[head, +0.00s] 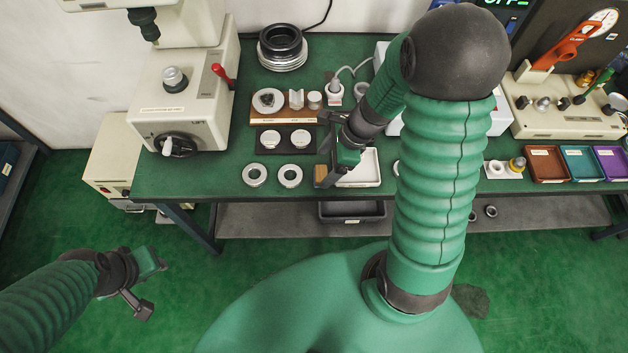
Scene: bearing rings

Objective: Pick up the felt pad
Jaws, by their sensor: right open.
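No item can be named the felt pad with certainty. A small tan-brown block (320,176) lies at the front edge of the green bench, and it may be the pad. My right gripper (328,149) is open above the bench, with one finger close to this block; contact cannot be told. A dark flat holder (285,151) with two pale discs lies just left of the gripper. My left gripper (146,286) hangs over the floor at lower left, away from the bench, and its jaw opening is unclear.
Two metal rings (290,176) lie near the front edge. A white tray (371,168) sits right of the gripper. A wooden stand (267,117) with parts is behind. A white machine (185,95) fills the left end. Coloured trays (578,161) stand at right.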

